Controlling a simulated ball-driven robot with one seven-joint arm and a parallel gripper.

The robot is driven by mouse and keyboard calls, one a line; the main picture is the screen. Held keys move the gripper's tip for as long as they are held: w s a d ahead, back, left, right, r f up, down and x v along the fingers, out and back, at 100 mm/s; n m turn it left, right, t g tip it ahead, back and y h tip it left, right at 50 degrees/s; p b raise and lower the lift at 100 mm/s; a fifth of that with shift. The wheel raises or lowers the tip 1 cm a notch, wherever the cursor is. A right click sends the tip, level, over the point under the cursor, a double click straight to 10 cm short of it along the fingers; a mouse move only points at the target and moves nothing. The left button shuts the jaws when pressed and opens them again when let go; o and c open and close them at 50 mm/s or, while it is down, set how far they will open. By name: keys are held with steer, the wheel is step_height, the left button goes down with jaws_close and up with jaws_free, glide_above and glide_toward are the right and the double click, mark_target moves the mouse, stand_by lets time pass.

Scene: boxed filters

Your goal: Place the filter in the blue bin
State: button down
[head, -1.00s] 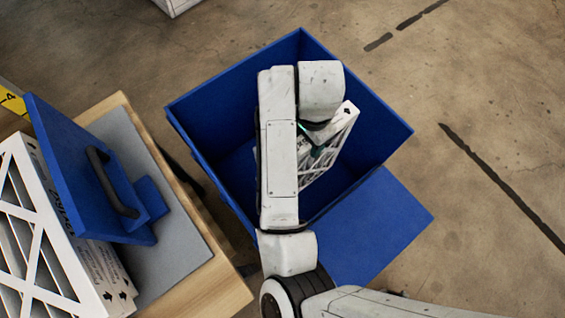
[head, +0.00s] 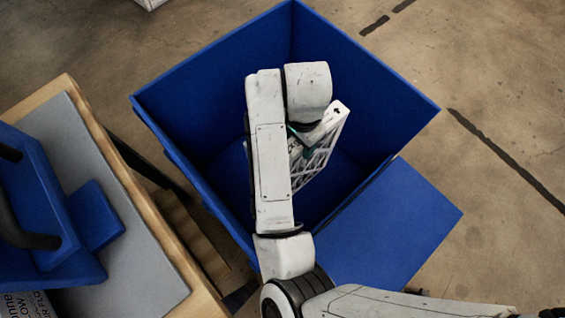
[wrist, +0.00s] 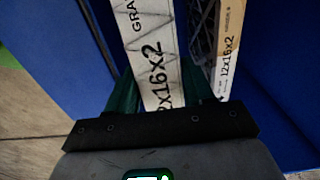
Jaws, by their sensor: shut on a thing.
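The blue bin (head: 375,85) stands open on the floor in the middle of the head view. My gripper (wrist: 160,92) is shut on a white-edged filter (wrist: 148,50) marked with a size label. In the head view this filter (head: 322,150) is tilted, inside the bin's outline and below my wrist; my arm covers part of it. I cannot tell whether it touches the bin. In the wrist view, blue walls flank it, and a second filter edge (wrist: 230,50) marked 12x16x2 stands to its right, apart from my fingers.
A wooden table (head: 85,110) with a grey mat (head: 150,260) is at left. On it are a blue piece (head: 95,215) with a dark handle and, partly cut off, another printed filter (head: 45,303). A blue flap (head: 400,225) extends from the bin's lower right side. Open floor lies right.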

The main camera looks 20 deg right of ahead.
step_height(320, 180, down, 3)
steer(key=shift+r+b, duration=0.15)
steer(key=shift+b, duration=0.65)
steer(key=w+d+f+b, duration=0.5)
steer(key=w+d+f, duration=0.3)
steer(key=d+f, duration=0.3)
steer(key=shift+w+f, duration=0.2)
steer(key=shift+f, duration=0.8)
steer(key=shift+d, duration=0.1)
steer(key=shift+c, duration=2.1)
jaws_free()
steer(key=shift+f, duration=0.15)
step_height(320, 180, up, 12)
steer(key=p, duration=0.3)
steer(key=shift+r+p, duration=0.2)
steer(key=shift+p, duration=0.1)
